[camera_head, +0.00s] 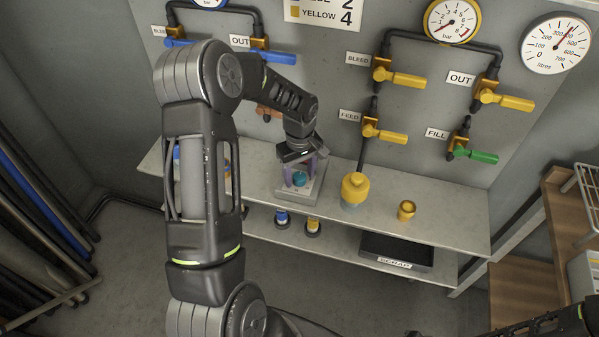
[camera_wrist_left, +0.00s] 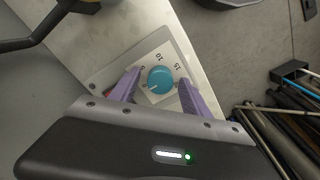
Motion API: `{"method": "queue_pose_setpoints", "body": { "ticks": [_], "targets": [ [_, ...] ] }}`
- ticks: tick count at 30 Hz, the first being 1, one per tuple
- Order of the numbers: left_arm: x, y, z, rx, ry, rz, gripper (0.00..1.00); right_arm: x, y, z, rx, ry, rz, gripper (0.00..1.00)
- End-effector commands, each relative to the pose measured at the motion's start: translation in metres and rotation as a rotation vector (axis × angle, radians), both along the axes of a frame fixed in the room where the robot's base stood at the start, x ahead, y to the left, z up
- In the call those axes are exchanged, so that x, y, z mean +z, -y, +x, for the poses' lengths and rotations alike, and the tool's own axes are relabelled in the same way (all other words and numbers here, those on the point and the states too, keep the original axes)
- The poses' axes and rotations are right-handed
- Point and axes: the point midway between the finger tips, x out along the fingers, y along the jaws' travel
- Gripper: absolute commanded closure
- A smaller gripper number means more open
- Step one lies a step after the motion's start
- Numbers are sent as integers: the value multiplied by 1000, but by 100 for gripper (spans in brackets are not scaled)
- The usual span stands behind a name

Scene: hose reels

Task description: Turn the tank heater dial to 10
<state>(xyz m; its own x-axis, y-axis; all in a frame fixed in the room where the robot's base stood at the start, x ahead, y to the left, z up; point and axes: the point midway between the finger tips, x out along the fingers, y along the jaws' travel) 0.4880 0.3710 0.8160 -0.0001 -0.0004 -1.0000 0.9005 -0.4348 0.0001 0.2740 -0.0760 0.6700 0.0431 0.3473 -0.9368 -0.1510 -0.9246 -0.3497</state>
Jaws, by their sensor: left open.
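The tank heater dial is a round teal knob (camera_wrist_left: 160,80) on a pale plate (camera_wrist_left: 165,52) with printed numbers; 10 and 15 are readable in the left wrist view. A small light mark shows on the knob's lower left side, away from the 10; its exact reading is too small to tell. In the head view the knob (camera_head: 299,179) sits on the upper shelf. My left gripper (camera_head: 298,172) is over it, pointing down. In the left wrist view its purple fingers (camera_wrist_left: 158,88) are open, one on each side of the knob, with visible gaps. My right gripper is not in view.
The shelf (camera_head: 450,215) carries a yellow fitting (camera_head: 355,187) and a small brass fitting (camera_head: 406,210) right of the dial. A black scrap tray (camera_head: 397,251) is below. Valves with yellow handles (camera_head: 400,79) and gauges (camera_head: 452,21) fill the wall behind.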

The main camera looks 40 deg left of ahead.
Motion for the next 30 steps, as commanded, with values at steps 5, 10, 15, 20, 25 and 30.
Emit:
{"method": "queue_pose_setpoints", "body": {
  "ticks": [5, 10, 15, 20, 25, 30],
  "targets": [
    [0, 0, 0, 0, 0, 0, 49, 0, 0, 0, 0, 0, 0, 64],
    [0, 0, 0, 0, 0, 0, 63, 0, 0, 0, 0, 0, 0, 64],
    [0, 0, 0, 0, 0, 0, 77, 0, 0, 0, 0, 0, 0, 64],
    [0, 0, 0, 0, 0, 0, 90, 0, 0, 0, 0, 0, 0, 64],
    [0, 0, 0, 0, 0, 0, 100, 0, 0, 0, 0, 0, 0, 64],
    [0, 0, 0, -2, 0, 0, 100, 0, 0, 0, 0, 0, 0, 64]
  ]
}}
